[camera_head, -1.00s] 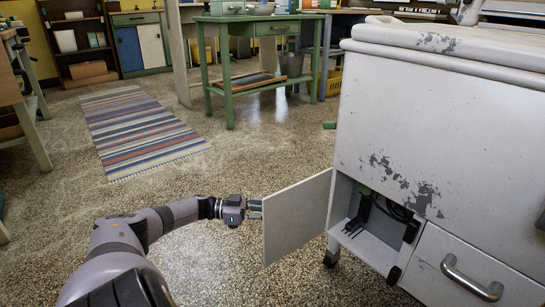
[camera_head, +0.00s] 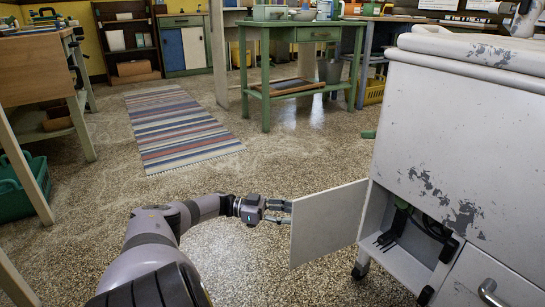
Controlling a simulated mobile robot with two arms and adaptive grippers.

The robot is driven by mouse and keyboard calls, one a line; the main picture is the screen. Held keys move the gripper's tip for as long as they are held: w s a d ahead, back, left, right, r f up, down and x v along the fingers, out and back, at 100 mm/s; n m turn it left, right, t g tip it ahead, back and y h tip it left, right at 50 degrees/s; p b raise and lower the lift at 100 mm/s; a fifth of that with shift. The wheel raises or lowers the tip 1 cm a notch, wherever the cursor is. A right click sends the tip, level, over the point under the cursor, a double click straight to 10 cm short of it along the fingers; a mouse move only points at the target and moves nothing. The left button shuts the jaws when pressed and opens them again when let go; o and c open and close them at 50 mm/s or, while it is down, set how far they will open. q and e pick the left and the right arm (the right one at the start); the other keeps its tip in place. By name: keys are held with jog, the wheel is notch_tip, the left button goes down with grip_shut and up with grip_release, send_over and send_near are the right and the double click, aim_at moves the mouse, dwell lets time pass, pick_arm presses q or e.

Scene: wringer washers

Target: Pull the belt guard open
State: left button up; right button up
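The belt guard (camera_head: 328,222) is a flat, pale panel on the lower left of the white washer (camera_head: 450,150). It stands swung out from the washer, and the cavity behind it is exposed. Dark parts (camera_head: 396,228) show inside. My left gripper (camera_head: 284,211) is at the panel's free left edge. Its two fingers look apart, with a gap between them; whether a tip touches the edge I cannot tell. My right gripper is not in view.
The washer has chipped paint, a drawer handle (camera_head: 490,293) and a dark caster (camera_head: 360,270). A green table (camera_head: 265,75) and a striped rug (camera_head: 180,130) lie beyond. A teal crate (camera_head: 25,190) is at left. The speckled floor around the panel is clear.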

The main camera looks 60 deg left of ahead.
pick_arm(q)
jog(key=v, duration=0.7)
jog(key=shift+s+f, duration=0.25)
jog(key=shift+a, duration=0.1)
